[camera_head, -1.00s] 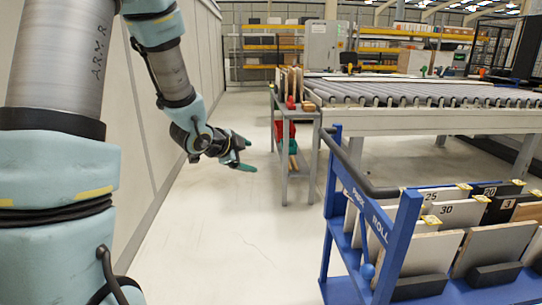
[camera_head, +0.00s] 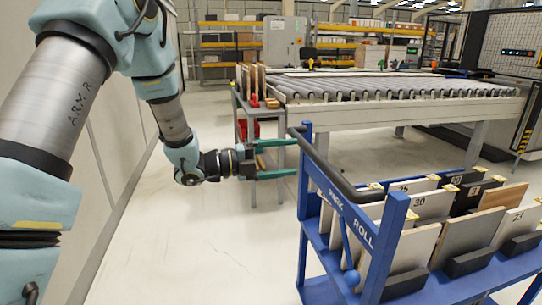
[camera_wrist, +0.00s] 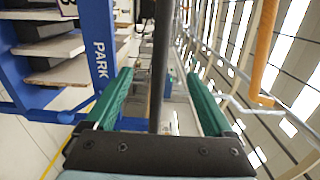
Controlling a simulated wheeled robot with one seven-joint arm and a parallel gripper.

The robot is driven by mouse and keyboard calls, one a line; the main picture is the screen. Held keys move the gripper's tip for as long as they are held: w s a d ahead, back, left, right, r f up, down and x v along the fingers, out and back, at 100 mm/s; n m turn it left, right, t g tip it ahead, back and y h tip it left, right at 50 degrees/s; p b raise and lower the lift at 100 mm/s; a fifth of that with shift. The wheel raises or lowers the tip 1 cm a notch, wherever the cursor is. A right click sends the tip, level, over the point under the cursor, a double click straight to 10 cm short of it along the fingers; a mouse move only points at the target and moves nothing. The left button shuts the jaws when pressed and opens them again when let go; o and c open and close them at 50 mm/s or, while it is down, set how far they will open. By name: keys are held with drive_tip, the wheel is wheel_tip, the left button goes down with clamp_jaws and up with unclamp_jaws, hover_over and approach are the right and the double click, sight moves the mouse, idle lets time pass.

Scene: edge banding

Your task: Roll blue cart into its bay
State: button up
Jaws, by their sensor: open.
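The blue cart (camera_head: 340,215) stands at the lower right in the head view, with "PARK" and "ROLL" on its end frame. A dark handle bar (camera_head: 335,168) runs along the top of that end. My gripper (camera_head: 296,158) is open, just left of the cart's far post, its green fingers pointing right. In the wrist view my gripper (camera_wrist: 160,78) has the handle bar (camera_wrist: 161,60) running between its open fingers; I cannot tell whether they touch it. The cart's blue frame (camera_wrist: 97,45) shows at the left there. I cannot make out the bay.
The cart carries upright numbered panels (camera_head: 405,240). A grey trolley (camera_head: 284,120) with red items stands behind my gripper, beside a roller conveyor (camera_head: 400,88). A pale wall (camera_head: 100,180) lies left. The floor (camera_head: 215,235) between wall and cart is clear.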

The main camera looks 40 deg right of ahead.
sight(309, 155)
drive_tip(key=b+x, duration=0.1)
drive_tip(key=x, duration=0.6)
drive_tip(key=shift+f, duration=0.1)
drive_tip(key=shift+s+d, duration=0.25)
drive_tip(key=shift+d, duration=0.25)
clamp_jaws()
idle(0.3)
drive_tip(key=shift+b, duration=0.3)
